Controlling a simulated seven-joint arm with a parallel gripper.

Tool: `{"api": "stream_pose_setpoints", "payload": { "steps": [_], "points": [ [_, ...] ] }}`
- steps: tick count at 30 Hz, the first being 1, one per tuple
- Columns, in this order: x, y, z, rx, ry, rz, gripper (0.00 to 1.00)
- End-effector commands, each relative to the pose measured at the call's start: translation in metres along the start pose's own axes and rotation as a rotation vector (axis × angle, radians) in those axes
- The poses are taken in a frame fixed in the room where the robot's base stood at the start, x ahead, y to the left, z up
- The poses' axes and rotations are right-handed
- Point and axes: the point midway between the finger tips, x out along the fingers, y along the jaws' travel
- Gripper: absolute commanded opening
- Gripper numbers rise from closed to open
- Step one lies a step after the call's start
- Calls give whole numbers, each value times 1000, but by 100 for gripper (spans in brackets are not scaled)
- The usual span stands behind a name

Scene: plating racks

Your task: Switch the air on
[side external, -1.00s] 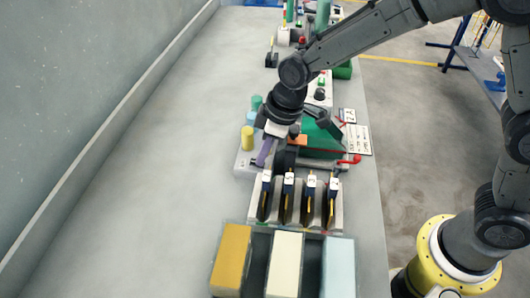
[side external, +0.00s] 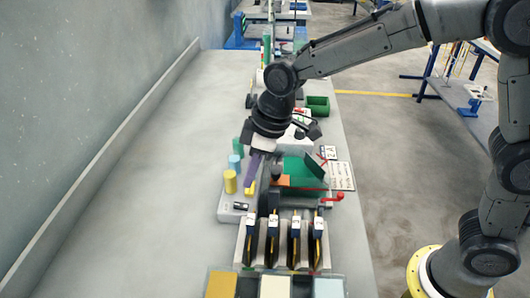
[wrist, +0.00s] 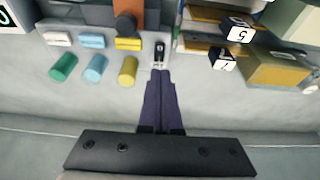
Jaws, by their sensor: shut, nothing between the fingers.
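A small black-and-white switch (wrist: 159,53) sits on the grey panel, and it also shows in the side view (side external: 240,206). My gripper (wrist: 160,73) has two purple fingers pressed together with nothing between them. In the wrist view the fingertips are just below the switch, in line with it; I cannot tell whether they touch it. In the side view my gripper (side external: 248,184) points down at the panel, beside the yellow cylinder (side external: 230,182). A red lever (side external: 334,197) lies at the panel's right side.
Blue (wrist: 97,67) and green (wrist: 63,67) cylinders stand left of the yellow one in the wrist view. A rack with several numbered dark plates (side external: 296,240) stands in front of the panel. A green box (side external: 318,103) is farther back. The bench (side external: 150,170) is clear on the left.

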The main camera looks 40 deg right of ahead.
Motion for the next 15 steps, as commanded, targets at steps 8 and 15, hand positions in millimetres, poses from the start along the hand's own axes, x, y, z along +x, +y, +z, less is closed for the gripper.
{"api": "stream_pose_setpoints", "payload": {
  "steps": [8, 15],
  "points": [
    [-53, 0, 10, -1, 3, 2, 0],
    [-70, 0, 14, -1, 0, 1, 0]
  ]
}}
